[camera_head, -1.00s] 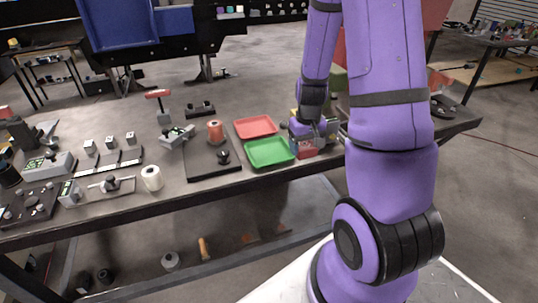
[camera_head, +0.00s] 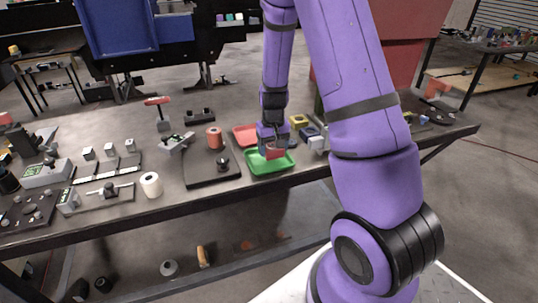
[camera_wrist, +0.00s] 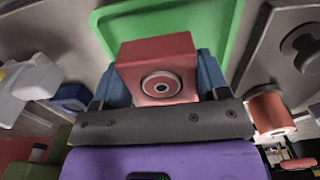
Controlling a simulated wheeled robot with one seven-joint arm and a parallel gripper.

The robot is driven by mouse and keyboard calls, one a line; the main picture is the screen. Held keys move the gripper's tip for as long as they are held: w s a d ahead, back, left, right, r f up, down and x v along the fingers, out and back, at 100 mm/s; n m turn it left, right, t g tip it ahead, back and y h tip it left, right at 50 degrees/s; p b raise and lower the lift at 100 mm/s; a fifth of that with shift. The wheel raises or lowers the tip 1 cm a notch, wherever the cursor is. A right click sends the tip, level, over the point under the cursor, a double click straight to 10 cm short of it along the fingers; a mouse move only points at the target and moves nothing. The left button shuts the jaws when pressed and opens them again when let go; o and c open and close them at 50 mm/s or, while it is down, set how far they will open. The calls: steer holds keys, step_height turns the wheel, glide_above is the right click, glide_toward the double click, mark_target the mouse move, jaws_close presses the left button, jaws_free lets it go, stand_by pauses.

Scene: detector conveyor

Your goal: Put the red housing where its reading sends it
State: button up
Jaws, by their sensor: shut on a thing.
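The red housing (camera_wrist: 158,62) is a red block with a round grey ring on its face. My gripper (camera_head: 274,148) is shut on it; in the wrist view its blue fingers (camera_wrist: 207,78) stand on either side of the block. In the head view the red housing (camera_head: 275,153) is small and partly hidden by my gripper. It is over the green tray (camera_head: 287,166), and I cannot tell whether it touches the tray floor. The red tray (camera_head: 241,134) lies just behind the green one, partly hidden by my arm.
A dark plate (camera_head: 205,178) with a black knob lies left of the trays, with an orange spool (camera_head: 214,138) at its back. A yellow piece (camera_head: 298,121) and grey-blue parts (camera_head: 309,134) stand right of the trays. A white roll (camera_head: 151,185) stands near the table's front edge.

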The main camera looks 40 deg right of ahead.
steer(key=shift+w+a, duration=0.2)
steer(key=shift+w, duration=0.5)
steer(key=shift+f, duration=1.8)
steer(key=shift+f, duration=0.15)
steer(key=o, duration=1.1)
steer(key=shift+o, duration=0.2)
